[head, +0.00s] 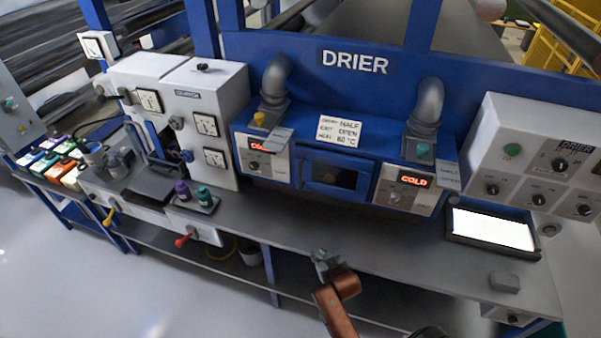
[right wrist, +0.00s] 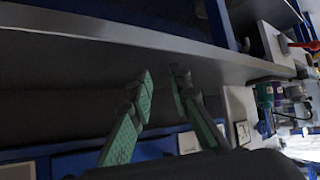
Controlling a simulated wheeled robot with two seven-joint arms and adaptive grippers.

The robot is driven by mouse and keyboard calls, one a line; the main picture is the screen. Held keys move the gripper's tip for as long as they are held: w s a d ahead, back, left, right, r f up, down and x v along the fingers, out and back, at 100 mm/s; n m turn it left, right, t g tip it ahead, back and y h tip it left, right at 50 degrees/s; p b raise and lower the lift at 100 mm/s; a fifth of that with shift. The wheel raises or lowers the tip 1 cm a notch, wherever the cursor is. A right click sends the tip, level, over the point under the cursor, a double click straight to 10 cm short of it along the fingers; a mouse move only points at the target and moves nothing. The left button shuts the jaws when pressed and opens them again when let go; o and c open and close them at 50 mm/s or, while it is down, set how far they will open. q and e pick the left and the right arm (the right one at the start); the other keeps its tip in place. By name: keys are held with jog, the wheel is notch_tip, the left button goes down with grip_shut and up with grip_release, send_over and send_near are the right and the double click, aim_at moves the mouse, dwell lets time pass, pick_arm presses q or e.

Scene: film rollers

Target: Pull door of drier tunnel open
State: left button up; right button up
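The blue drier tunnel (head: 300,125) stands at the back of the grey bench, under the DRIER sign. Its door (head: 310,187) is a blue panel with a dark window, set between two grey control panels. The door looks shut, though a narrow gap would be hard to see. My right gripper (head: 325,262) is at the bench's front edge, below the door and well apart from it. In the right wrist view, the green-padded fingers (right wrist: 162,80) stand apart with nothing between them. My left gripper is not in view.
The bench top (head: 300,222) before the door is clear. Two small bottles (head: 192,192) stand to the left, near a red-handled lever (head: 187,240). A bright white tray (head: 490,228) and a grey block (head: 505,282) lie to the right. Grey elbow pipes (head: 428,100) flank the tunnel.

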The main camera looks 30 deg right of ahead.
jog(key=w+d+r+m+t+h, duration=0.15)
jog(key=w+r+t, duration=0.25)
jog(key=w+r, duration=0.75)
jog(key=t+h, duration=0.1)
jog(key=t, duration=0.2)
send_near(301, 174)
jog(key=w, duration=0.3)
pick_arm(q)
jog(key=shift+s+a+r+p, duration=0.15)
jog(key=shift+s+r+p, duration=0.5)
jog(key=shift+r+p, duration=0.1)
pick_arm(e)
jog(key=shift+m, duration=0.35)
jog(key=x, duration=0.7)
jog(key=shift+w+d+r, duration=0.15)
jog(key=shift+w+d, duration=0.15)
jog(key=shift+d, duration=0.15)
jog(key=shift+c, duration=0.2)
grip_shut()
